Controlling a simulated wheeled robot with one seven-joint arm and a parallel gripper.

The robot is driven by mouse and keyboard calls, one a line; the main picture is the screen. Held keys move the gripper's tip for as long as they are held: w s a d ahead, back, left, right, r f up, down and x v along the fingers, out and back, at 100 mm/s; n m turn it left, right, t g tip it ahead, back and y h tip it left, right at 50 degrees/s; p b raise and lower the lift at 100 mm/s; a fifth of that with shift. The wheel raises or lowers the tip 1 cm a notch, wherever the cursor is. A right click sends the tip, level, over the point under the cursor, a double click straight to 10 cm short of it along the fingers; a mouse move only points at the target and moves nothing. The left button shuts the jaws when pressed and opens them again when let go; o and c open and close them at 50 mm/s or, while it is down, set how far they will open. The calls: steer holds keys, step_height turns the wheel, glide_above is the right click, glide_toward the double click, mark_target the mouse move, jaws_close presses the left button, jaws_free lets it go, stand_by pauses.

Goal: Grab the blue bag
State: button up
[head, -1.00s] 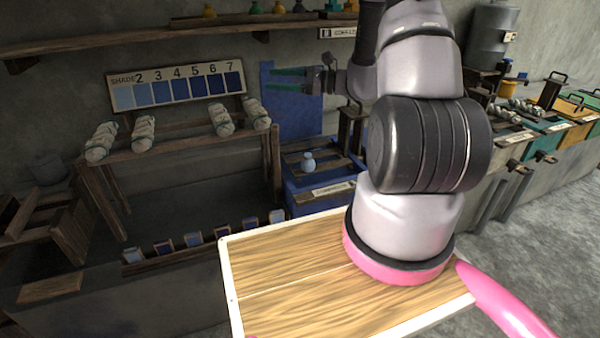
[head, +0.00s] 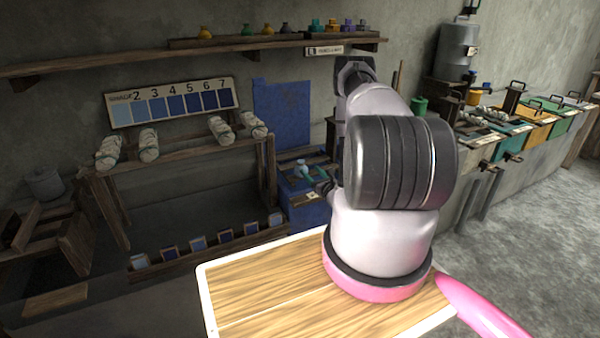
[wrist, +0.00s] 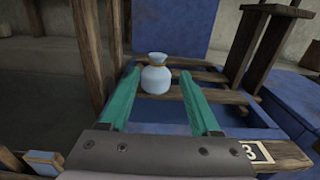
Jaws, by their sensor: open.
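The blue bag (wrist: 155,80) is a small pale-blue pouch with a tied neck. It stands upright on wooden slats over a blue vat in the wrist view. My gripper (wrist: 161,97) has two green fingers, open, one to each side of the bag, with a gap on both sides. The bag appears close to the fingertips, and I see no contact. In the head view the bag (head: 301,167) is small and partly covered by my gripper (head: 311,177), whose fingers are hard to make out there.
A wooden post (wrist: 92,50) rises close to the left of my gripper. A wooden frame (wrist: 262,45) stands to the right. A numbered plate (wrist: 257,151) sits on the front rail. A rack with white twisted bundles (head: 148,145) stands left in the head view.

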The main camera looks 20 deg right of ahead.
mark_target(303, 166)
steer(key=shift+w, duration=1.1)
steer(key=w, duration=0.5)
steer(key=shift+w+a+f, duration=0.3)
steer(key=shift+a+f, duration=0.05)
steer(key=shift+f, duration=0.05)
steer(key=shift+c, duration=0.3)
jaws_close()
